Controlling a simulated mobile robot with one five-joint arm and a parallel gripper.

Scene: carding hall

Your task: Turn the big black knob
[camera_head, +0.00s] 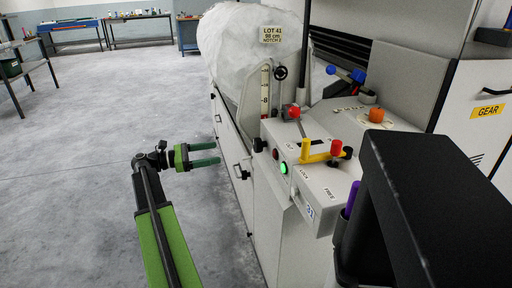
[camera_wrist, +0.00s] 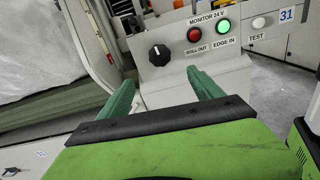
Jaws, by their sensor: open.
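The big black knob (camera_wrist: 160,55) sits on a pale sloping panel in the wrist view, left of the red lamp, with a short white mark near its top. In the head view it shows side-on as a small dark shape (camera_head: 259,145) at the panel's left edge. My gripper (camera_head: 217,153) is open and empty, its two green fingers pointing right toward the machine, with a gap to the knob. In the wrist view my gripper (camera_wrist: 163,85) has its fingers apart, below and either side of the knob, not touching it.
Beside the knob are a red lamp (camera_wrist: 194,34), a lit green lamp (camera_wrist: 223,26) and a white test button (camera_wrist: 258,23). A yellow lever (camera_head: 316,153) and an orange knob (camera_head: 376,115) stand on the machine top. The floor to the left is clear.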

